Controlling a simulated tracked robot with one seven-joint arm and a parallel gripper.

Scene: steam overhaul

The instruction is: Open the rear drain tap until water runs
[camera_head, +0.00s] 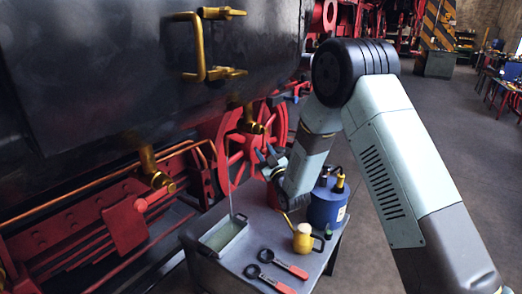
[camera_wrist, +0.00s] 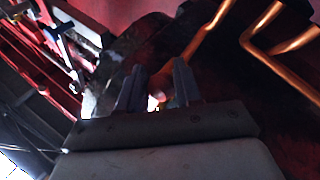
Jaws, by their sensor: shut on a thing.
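Two brass drain taps hang under the black cylinder casing in the head view. The farther tap (camera_head: 250,121), which I take as the rear one, is in front of the red spoked wheel. My gripper (camera_head: 267,156) is just below and right of it. In the wrist view my gripper (camera_wrist: 157,90) is shut on a reddish handle (camera_wrist: 158,82) with a bright tip, apparently the tap's lever. A thin pale vertical line (camera_head: 232,195) shows above the tray; I cannot tell whether it is water.
A grey bench (camera_head: 215,273) stands below, with a shallow tray (camera_head: 205,241), two red-handled tools (camera_head: 291,268), a yellow oil can (camera_head: 303,238) and a blue container (camera_head: 325,207) close under my arm. Copper pipes (camera_wrist: 262,30) run near the gripper. Open floor lies right.

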